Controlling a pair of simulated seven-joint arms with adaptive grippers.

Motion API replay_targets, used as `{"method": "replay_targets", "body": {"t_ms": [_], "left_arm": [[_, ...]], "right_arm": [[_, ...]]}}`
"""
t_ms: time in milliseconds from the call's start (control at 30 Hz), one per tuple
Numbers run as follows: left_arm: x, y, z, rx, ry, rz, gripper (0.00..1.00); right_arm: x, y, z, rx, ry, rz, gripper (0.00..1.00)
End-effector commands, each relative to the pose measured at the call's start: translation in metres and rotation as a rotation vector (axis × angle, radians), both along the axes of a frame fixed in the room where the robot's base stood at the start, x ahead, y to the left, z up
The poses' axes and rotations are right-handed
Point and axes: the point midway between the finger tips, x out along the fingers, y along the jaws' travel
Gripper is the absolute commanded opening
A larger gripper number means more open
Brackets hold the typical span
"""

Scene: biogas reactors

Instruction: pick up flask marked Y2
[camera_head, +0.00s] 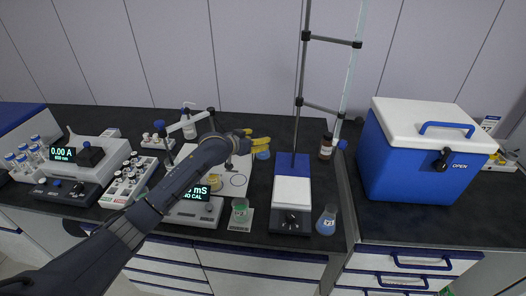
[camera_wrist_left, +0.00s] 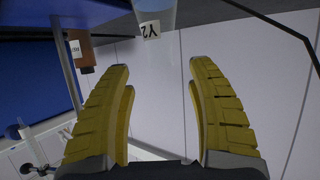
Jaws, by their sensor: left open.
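A flask with a label reading Y2 (camera_wrist_left: 152,28) shows at the top edge of the left wrist view, upside down there and cut off. It holds pale blue liquid and stands ahead of the fingertips, apart from them. In the head view a flask with blue liquid (camera_head: 263,153) stands just beyond my left gripper (camera_head: 262,142); it appears to be the same one, its upper part hidden by the yellow fingers. My left gripper is open, with nothing between its two yellow fingers (camera_wrist_left: 157,72) in the wrist view. My right gripper is not in view.
A stirrer plate with a tall stand (camera_head: 292,190) and a brown bottle (camera_head: 326,147) are right of the gripper. Flasks with green (camera_head: 239,211) and blue liquid (camera_head: 327,220) stand at the front edge. A meter (camera_head: 194,212) lies below my arm. A blue cooler (camera_head: 415,165) is far right.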

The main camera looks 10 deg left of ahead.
Motion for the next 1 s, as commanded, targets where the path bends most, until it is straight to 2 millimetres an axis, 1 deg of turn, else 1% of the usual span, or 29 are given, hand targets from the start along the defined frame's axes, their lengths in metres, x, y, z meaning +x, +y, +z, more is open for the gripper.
{"method": "replay_targets", "body": {"t_ms": [200,400,533,800,1000], "left_arm": [[0.022,-0.009,-0.011,-0.003,0.002,0.002,0.58],[0.035,-0.015,-0.018,-0.002,0.001,0.001,0.58],[0.039,-0.017,-0.019,-0.002,0.001,0.000,0.58],[0.039,-0.017,-0.019,-0.001,0.001,-0.001,0.57],[0.039,-0.016,-0.019,-0.001,0.000,0.000,0.34]], "right_arm": [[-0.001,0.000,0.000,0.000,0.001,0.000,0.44],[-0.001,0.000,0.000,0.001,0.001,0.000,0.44],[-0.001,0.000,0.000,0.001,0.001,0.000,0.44],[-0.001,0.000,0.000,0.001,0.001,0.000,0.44],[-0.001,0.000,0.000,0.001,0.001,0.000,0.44]]}}
